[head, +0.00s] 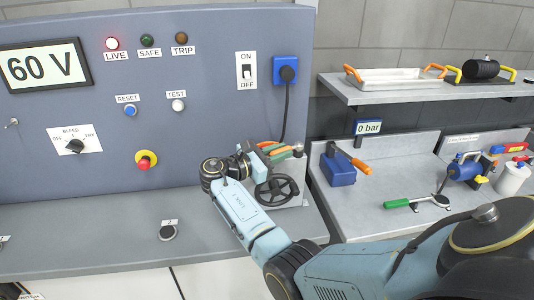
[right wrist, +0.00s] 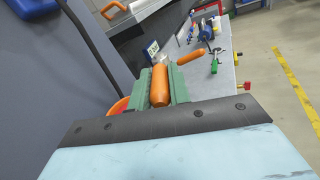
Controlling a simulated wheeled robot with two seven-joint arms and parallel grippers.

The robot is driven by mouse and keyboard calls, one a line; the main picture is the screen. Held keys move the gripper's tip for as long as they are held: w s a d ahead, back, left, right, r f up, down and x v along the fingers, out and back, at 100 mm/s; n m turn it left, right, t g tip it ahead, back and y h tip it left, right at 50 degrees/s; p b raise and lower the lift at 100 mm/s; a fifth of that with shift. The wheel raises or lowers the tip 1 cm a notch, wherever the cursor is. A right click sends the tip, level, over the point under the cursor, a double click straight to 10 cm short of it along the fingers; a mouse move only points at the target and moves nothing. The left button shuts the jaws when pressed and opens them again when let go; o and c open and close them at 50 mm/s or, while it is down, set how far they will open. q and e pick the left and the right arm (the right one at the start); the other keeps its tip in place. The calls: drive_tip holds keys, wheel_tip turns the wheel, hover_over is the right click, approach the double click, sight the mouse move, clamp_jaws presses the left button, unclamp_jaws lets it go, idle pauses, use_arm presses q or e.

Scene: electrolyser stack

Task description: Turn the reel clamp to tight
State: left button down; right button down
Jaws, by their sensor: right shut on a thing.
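My right gripper (head: 277,151) reaches from the right to the end of the grey bench, beside the blue-grey panel. Its green fingers are shut around an orange handle (right wrist: 160,86), which appears to be the reel clamp's handle. In the right wrist view the handle lies lengthwise between the fingers. An orange-red round edge (right wrist: 118,107), perhaps part of the reel, shows left of the fingers. A grey unit with a black handwheel (head: 277,190) stands just below the gripper in the head view. The clamp's body and any tight mark are hidden. My left gripper is not in view.
The panel's blue socket with a black cable (head: 286,70) is close above the gripper. A blue tool with an orange lever (head: 340,167) and a green-handled tool (head: 397,204) are on the right bench. A shelf holds a white tray (head: 395,79). The left bench is mostly clear.

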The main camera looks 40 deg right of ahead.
idle(0.4)
drive_tip(key=c, duration=1.3)
unclamp_jaws()
drive_tip(key=shift+d, duration=0.1)
drive_tip(key=w+a+b, duration=0.2)
drive_tip(key=a, duration=1.1)
drive_tip(key=shift+w+a+b, duration=0.15)
drive_tip(key=shift+b, duration=0.15)
